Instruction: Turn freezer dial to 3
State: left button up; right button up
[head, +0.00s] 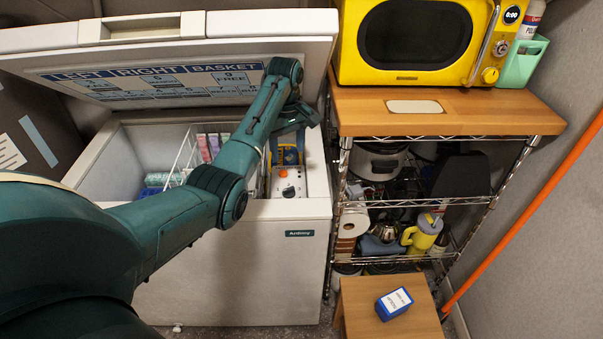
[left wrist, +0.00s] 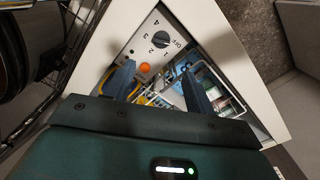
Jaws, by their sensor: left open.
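The chest freezer (head: 240,255) stands open with its lid (head: 200,50) raised. Its control panel (head: 283,185) is at the inner right. The dark round freezer dial (left wrist: 160,40) sits on the white panel with printed marks around it; it also shows small in the head view (head: 289,191). I cannot tell its setting. An orange knob-like part (left wrist: 145,68) is beside it. My left gripper (left wrist: 157,72) is open and empty, with its two fingers apart and pointing toward the panel. The dial is beyond the fingertips, not between them. My right gripper is not in view.
A wire basket (head: 185,150) and packages lie inside the freezer. A wire shelf with a wooden top (head: 460,105) and yellow microwave (head: 415,38) stands close on the right. A wooden stool (head: 360,300) with a blue box (head: 394,304) is in front of it.

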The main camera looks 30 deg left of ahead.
pick_arm(q)
send_over(289, 189)
notch_tip(289, 189, down, 5)
jog(key=shift+s+a+f, duration=0.1)
notch_tip(289, 189, down, 7)
jog(key=shift+b, duration=0.65)
jog(key=shift+f, duration=0.35)
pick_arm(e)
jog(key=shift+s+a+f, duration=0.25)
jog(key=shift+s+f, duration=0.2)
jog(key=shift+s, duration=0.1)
pick_arm(q)
jog(key=c, duration=0.9)
jog(key=shift+c, duration=0.4)
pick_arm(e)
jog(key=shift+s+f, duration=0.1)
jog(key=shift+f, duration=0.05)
